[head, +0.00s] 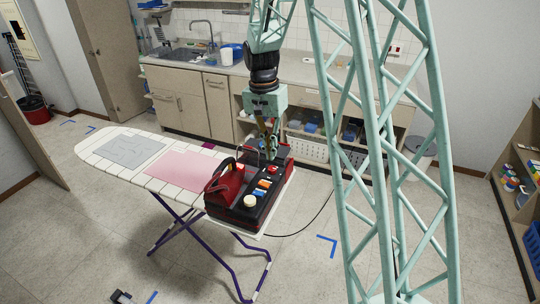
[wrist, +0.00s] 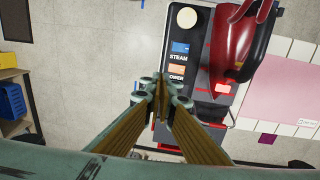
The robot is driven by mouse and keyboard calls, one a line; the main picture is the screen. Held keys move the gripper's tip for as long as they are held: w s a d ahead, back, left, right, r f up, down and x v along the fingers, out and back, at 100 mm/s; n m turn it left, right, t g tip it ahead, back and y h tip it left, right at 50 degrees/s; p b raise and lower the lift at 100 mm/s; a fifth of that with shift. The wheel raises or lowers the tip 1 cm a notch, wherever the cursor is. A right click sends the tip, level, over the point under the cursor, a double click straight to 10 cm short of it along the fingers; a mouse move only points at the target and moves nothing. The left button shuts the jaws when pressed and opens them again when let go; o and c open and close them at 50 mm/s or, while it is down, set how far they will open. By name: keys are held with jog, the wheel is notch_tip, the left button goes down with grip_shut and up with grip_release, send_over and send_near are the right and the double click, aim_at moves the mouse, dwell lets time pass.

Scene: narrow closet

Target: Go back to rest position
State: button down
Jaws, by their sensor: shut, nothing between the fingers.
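My gripper (head: 269,142) hangs from the arm, pointing down over the back end of the red and black steam station (head: 234,222). In the wrist view my gripper (wrist: 160,90) has its fingertips together with nothing between them. A blue STEAM button (wrist: 180,47) and a round cream knob (wrist: 187,17) sit farther along the panel. The red iron (wrist: 238,45) rests beside the panel.
The steam station stands on the right end of the ironing board (head: 115,140), which carries a grey cloth (head: 130,150) and a pink cloth (head: 178,170). A kitchen counter (head: 190,65) runs behind. A shelf (head: 510,190) stands at the right. A dark cable (head: 305,225) trails across the floor.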

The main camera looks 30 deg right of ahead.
dwell(0.7)
jog(key=s+a+r+n+t+b, duration=0.1)
jog(key=s+a+r+n+b, duration=0.1)
jog(key=s+a+r, duration=0.5)
jog(key=s+a+r+n+t+b, duration=0.1)
jog(key=s+a+r+n+b, duration=0.2)
jog(key=s+r, duration=0.7)
jog(key=s+a+n+t+b, duration=0.1)
jog(key=s+a+n+b, duration=0.1)
jog(key=s, duration=1)
jog(key=s+a+n+t+b, duration=0.1)
jog(key=s+a+n+b, duration=0.1)
jog(key=s, duration=1)
jog(key=shift+s+a+n+t+y+b, duration=0.15)
jog(key=shift+a+n+t+y+b, duration=0.35)
jog(key=shift+a, duration=0.6)
